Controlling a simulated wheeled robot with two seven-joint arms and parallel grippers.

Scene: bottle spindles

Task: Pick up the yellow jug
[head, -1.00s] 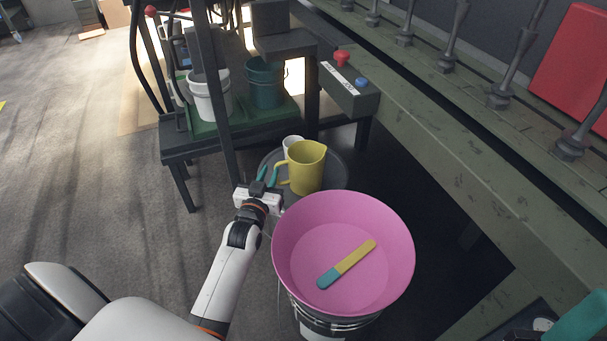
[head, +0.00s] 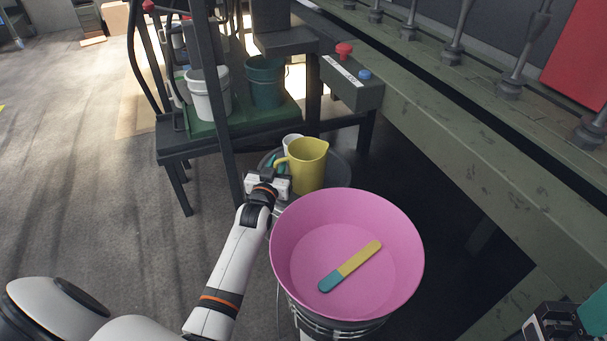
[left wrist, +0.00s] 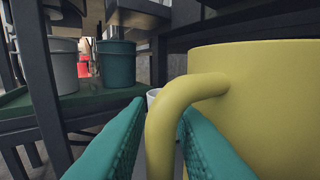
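The yellow jug (head: 308,168) stands upright on a round dark tray (head: 341,176) beyond the pink bucket. Its handle points left, toward my left gripper (head: 279,164). In the left wrist view the jug's body (left wrist: 262,100) fills the right side. The handle (left wrist: 164,125) stands between the two teal fingers of my left gripper (left wrist: 160,125). The fingers are spread, with the handle near the right finger; I cannot tell whether they touch. My right gripper (head: 566,325) is partly in view at the lower right corner, and its fingers are mostly cut off.
A pink bucket (head: 400,232) with a yellow and teal stick (head: 350,265) in it stands in front of the jug. A white cup (head: 291,140) is behind the jug. White (head: 208,95) and green (head: 265,82) buckets stand on the bench. A green machine beam (head: 470,130) runs along the right.

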